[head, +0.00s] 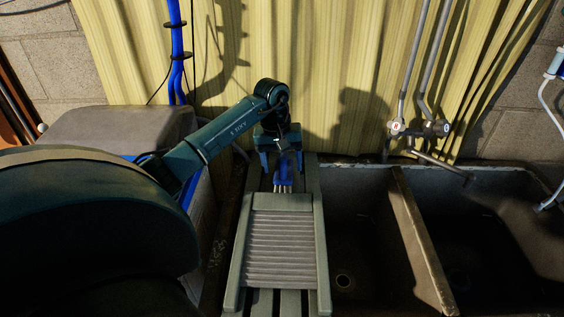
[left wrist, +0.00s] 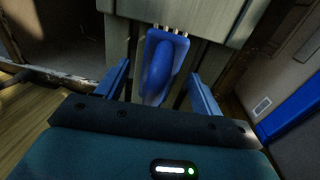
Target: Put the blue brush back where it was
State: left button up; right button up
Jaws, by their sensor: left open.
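The blue brush (head: 284,180) lies at the upper end of the washboard (head: 284,240), its pale bristles toward the ribbed part. In the left wrist view the brush (left wrist: 158,65) shows its blue handle between the two blue fingers. My left gripper (head: 279,158) is over the brush, pointing down, and partly hides its handle. In the left wrist view my left gripper (left wrist: 160,85) is open, with a gap between each finger and the brush. My right gripper is not in view.
A dark double sink (head: 403,240) with a dividing wall is right of the washboard. Taps (head: 418,129) stand behind it. A grey-lidded box (head: 120,128) stands at the left. A yellow curtain (head: 310,60) hangs close behind.

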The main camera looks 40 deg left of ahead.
pick_arm(q)
jog(key=shift+r, duration=0.5)
jog(key=r, duration=0.5)
jog(key=shift+s+a+b, duration=0.15)
jog(key=shift+a+b, duration=0.15)
jog(key=shift+b, duration=0.05)
notch_tip(320, 180, up, 6)
send_over(277, 172)
jog(key=shift+r+b, duration=0.25)
jog(key=shift+b, duration=0.05)
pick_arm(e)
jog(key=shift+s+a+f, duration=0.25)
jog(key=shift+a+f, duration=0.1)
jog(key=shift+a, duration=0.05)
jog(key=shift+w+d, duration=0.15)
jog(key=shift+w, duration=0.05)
pick_arm(q)
jog(key=shift+s+f, duration=0.1)
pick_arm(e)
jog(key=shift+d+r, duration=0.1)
